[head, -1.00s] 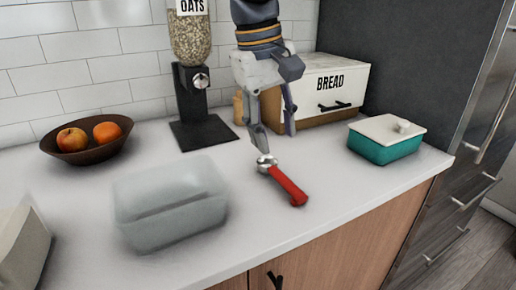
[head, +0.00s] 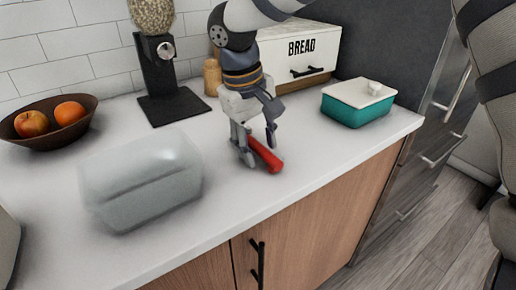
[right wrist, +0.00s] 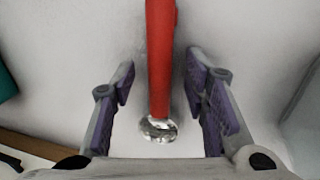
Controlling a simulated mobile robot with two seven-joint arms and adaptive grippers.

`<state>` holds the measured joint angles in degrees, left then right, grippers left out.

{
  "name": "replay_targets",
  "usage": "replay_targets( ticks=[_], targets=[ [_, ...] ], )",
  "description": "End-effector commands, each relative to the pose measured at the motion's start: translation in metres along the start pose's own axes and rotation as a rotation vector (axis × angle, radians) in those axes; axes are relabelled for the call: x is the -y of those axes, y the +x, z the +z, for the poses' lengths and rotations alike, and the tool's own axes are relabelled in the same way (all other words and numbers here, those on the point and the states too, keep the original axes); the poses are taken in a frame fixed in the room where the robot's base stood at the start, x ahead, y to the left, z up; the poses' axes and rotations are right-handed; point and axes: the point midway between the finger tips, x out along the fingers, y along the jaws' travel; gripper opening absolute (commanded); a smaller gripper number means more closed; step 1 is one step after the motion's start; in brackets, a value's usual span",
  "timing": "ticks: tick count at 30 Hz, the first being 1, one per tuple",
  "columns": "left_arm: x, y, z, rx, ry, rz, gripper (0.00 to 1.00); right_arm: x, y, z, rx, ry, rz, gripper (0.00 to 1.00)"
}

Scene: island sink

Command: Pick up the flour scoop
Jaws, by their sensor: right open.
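The flour scoop (head: 265,155) lies on the white counter, with its red handle toward the counter's front edge. In the right wrist view its red handle (right wrist: 159,60) runs down between my fingers to a shiny metal head (right wrist: 158,129). My right gripper (head: 258,150) is low over the scoop and open, with one finger on each side. In the right wrist view the open right gripper (right wrist: 160,85) shows gaps between both finger pads and the scoop. In the head view the gripper hides the scoop's metal head. My left gripper is not in view.
A teal dish with a white lid (head: 355,112) stands to the right. Behind are a bread box (head: 290,75), an oats dispenser (head: 160,85) and a fruit bowl (head: 50,130). The counter's front edge is close.

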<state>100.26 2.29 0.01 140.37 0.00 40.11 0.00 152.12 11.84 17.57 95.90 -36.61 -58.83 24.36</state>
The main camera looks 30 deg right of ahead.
Motion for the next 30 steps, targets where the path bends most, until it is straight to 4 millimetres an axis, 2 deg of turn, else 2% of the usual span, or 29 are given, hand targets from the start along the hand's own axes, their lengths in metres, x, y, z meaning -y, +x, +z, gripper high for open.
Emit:
replay_targets(
  ticks=[2, 7, 20, 25, 30],
  targets=[
    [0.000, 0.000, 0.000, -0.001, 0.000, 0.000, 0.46, 0.000, -0.001, 0.000, -0.001, 0.000, 0.000, 0.39],
    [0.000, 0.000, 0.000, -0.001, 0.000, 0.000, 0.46, 0.000, -0.001, 0.000, 0.000, 0.000, 0.001, 0.01],
    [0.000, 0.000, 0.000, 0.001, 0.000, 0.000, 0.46, -0.002, -0.007, -0.001, -0.001, 0.001, 0.002, 0.00],
    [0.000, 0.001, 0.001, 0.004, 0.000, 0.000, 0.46, -0.006, -0.036, 0.001, -0.004, 0.001, 0.002, 0.00],
    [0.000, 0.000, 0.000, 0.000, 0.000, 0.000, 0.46, 0.009, -0.080, 0.027, -0.005, -0.001, 0.004, 0.00]
  ],
)
